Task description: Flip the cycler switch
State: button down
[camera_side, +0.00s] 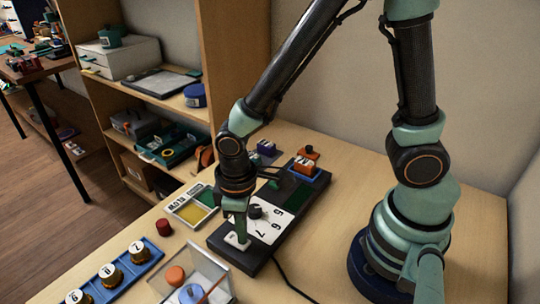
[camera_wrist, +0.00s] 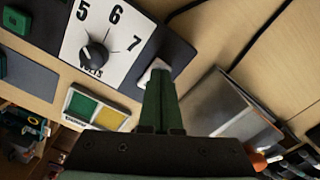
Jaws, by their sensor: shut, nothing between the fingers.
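The cycler is a long black box (camera_side: 222,252) on the table. A small white switch (camera_side: 233,240) is at its near end, and its white edge also shows in the wrist view (camera_wrist: 152,68). My gripper (camera_side: 242,238) points down with its tips at the switch and is shut with nothing in it. In the wrist view the shut fingers (camera_wrist: 159,76) overlap the switch and hide most of it. I cannot tell whether they touch it or which way it is tilted. Beside the switch is a white dial plate (camera_side: 268,228) with a black knob (camera_wrist: 95,54) and numbers 5, 6 and 7.
A tray with yellow and green fields (camera_side: 188,212) lies left of the box. A clear-lidded case (camera_side: 205,278), a red cylinder (camera_side: 164,227) and a blue rack (camera_side: 105,280) of numbered knobs are nearby. A black cable (camera_side: 285,278) runs from the box. Table to its right is clear.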

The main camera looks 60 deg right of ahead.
jog(key=shift+f, duration=0.65)
dwell(0.3)
jog(key=shift+r, duration=3.55)
jog(key=w+d+r+m+t, duration=0.1)
jog(key=d+r+m+t, duration=0.4)
jog(key=d+r, duration=0.8)
jog(key=shift+w+d+r+m+t, duration=0.3)
jog(key=shift+d+r+m, duration=0.05)
jog(key=shift+d+m, duration=0.2)
jog(key=c, duration=1.5)
grip_release()
jog(key=shift+c, duration=0.2)
